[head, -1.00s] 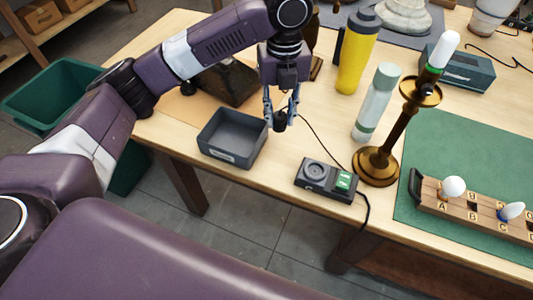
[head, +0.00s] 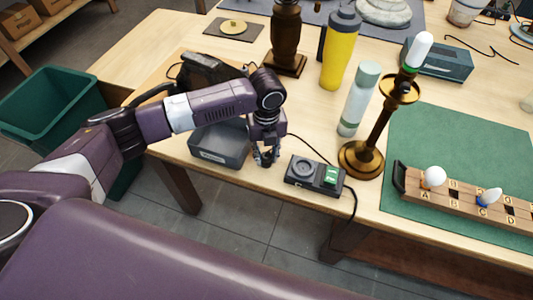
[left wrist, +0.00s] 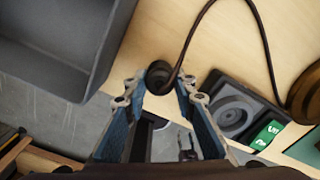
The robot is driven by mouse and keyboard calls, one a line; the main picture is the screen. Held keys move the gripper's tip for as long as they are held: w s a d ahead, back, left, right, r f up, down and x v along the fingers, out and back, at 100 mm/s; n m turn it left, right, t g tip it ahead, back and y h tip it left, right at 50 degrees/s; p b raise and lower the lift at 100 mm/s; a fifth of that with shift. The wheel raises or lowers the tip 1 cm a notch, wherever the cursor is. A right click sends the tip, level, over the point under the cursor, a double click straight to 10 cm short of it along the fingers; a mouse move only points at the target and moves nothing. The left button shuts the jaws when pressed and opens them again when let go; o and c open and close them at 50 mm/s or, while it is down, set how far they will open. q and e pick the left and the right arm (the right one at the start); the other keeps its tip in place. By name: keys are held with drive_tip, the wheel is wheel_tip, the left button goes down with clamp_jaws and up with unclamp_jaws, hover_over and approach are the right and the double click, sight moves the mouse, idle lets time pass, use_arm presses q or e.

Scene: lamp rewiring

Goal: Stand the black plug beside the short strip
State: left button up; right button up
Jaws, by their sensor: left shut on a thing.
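My left gripper (head: 266,156) is shut on the black plug, low over the table near its front edge. In the left wrist view the plug (left wrist: 158,76) sits between the fingertips, with its dark cord running up and away. Most of the plug is hidden by the fingers in the head view. I cannot tell whether it touches the table. The short strip (head: 315,176), a dark box with a round socket and a green switch, lies just right of the gripper, apart from it. It also shows in the left wrist view (left wrist: 238,108). My right gripper is not in view.
A grey bin (head: 220,147) stands close left of the gripper. A brass lamp stand (head: 362,158) and a pale bottle (head: 359,98) stand right of and behind the strip. A wooden rack (head: 455,200) with bulbs lies on the green mat (head: 440,145). The table's front edge is close.

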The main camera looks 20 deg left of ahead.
sight(267, 156)
use_arm(q)
drive_tip(key=shift+f, duration=0.15)
drive_tip(key=o, duration=0.9)
drive_tip(key=shift+o, duration=1.2)
drive_tip(key=shift+r, duration=0.6)
wheel_tip(267, 156, up, 11)
drive_tip(key=b, duration=0.3)
